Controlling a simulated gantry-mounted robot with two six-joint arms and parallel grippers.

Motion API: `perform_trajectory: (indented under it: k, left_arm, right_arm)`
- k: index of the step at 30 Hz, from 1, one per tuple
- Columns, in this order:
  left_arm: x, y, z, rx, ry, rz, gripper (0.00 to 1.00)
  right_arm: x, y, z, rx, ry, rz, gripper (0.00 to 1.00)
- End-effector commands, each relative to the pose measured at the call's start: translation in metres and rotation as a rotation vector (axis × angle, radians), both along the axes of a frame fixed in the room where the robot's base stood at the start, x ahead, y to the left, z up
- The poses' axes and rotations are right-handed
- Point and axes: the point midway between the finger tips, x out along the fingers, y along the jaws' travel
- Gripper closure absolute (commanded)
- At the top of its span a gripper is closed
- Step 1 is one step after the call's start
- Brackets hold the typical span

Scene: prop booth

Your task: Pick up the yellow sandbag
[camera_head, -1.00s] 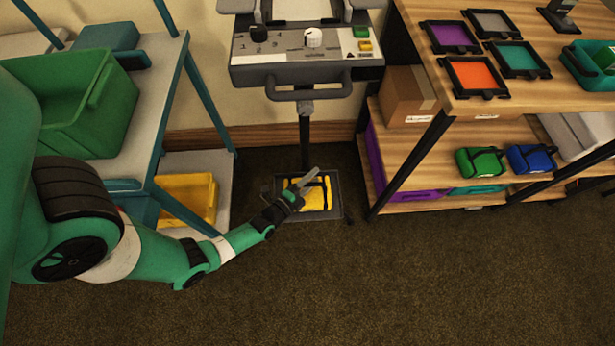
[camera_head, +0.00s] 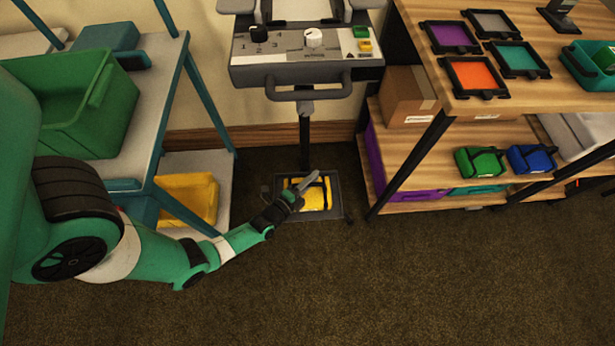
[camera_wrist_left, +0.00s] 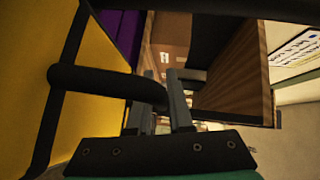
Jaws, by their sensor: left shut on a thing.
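The yellow sandbag (camera_head: 318,197) with black straps lies on the grey base plate (camera_head: 336,206) of the stand, low in the middle of the head view. My left gripper (camera_head: 308,184) reaches in from the left, over the bag. In the left wrist view the bag (camera_wrist_left: 88,55) fills the left side, and its black handle (camera_wrist_left: 100,83) runs to the fingers of my left gripper (camera_wrist_left: 165,100). The gripper is shut on that handle. The gripper and wrist hide part of the bag in the head view. My right gripper is not seen.
The stand's post (camera_head: 305,140) rises behind the bag to a control panel (camera_head: 300,45). A wooden shelf (camera_head: 400,205) with green (camera_head: 482,162) and blue (camera_head: 531,158) bags stands right. A shelf with a yellow bin (camera_head: 188,195) stands left. The front floor is clear.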

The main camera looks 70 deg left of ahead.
Motion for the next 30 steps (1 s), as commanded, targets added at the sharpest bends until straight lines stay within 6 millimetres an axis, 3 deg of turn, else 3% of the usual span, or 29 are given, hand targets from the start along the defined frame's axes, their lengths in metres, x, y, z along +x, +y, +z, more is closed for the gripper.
perform_trajectory:
  k: [19,26,30]
  left_arm:
    - [0.0,0.0,0.001,0.001,-0.002,0.0,1.0]
    - [0.002,0.001,0.005,0.006,-0.01,0.001,1.0]
    - [0.002,0.001,0.017,0.006,-0.012,0.001,1.0]
  right_arm:
    - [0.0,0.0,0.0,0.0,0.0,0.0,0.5]
    - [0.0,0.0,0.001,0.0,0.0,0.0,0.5]
    - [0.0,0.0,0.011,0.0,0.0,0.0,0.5]
